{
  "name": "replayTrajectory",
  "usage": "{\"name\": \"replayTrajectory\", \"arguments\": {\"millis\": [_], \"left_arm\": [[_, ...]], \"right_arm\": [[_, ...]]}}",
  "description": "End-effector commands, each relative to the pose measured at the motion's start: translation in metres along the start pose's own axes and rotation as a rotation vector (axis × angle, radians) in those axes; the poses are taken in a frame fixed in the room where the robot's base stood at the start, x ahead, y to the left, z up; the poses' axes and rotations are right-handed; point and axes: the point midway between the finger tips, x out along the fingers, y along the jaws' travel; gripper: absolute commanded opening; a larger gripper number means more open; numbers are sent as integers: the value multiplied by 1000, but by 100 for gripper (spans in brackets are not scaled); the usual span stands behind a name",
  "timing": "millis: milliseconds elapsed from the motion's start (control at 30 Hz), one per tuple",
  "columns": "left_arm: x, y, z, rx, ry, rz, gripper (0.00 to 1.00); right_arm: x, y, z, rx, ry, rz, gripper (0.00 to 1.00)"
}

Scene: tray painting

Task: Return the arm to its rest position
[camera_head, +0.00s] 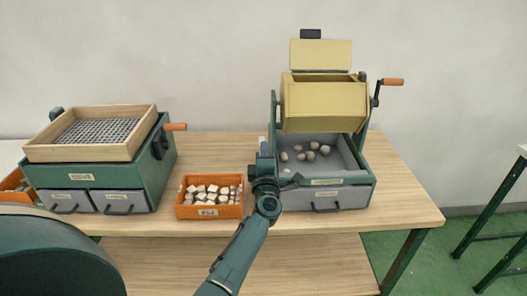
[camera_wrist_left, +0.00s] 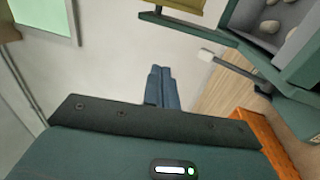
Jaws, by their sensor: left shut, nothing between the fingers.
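My left arm comes up from the bottom middle in the head view. Its gripper (camera_head: 263,146) is upright at the left front side of the drum machine, between it and the orange bin. In the left wrist view the two blue-grey fingers (camera_wrist_left: 161,88) are together with nothing between them. From these frames I cannot tell whether the gripper touches the machine. My right gripper is in neither view.
The yellow drum (camera_head: 322,106) has its lid (camera_head: 320,56) raised, above a grey tray (camera_head: 350,183) of stones. An orange bin (camera_head: 209,212) of pale pieces stands left of my gripper. A wooden-framed sieve (camera_head: 88,153) tops the green cabinet. Bare tabletop (camera_head: 410,205) lies at right.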

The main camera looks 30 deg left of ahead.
Motion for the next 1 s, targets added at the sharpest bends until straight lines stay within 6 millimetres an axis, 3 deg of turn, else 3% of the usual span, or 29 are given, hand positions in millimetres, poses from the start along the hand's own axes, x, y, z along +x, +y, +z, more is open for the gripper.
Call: {"name": "replayTrajectory", "arguments": {"millis": [300,367,467,567,733,900,1000], "left_arm": [[-3,-2,0,13,-10,1,0],[-10,-6,2,56,-42,4,0],[-42,-20,11,212,-162,16,0],[-99,-46,26,464,-367,26,0],[-219,-96,36,902,-745,19,0],[-327,-130,16,1252,-1057,-3,0],[-371,-139,1,1396,-1183,-15,0]], "right_arm": [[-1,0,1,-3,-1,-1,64],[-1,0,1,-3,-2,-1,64],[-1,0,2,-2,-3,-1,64],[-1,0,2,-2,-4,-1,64],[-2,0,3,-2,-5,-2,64],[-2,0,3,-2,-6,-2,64],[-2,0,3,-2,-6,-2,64]]}}
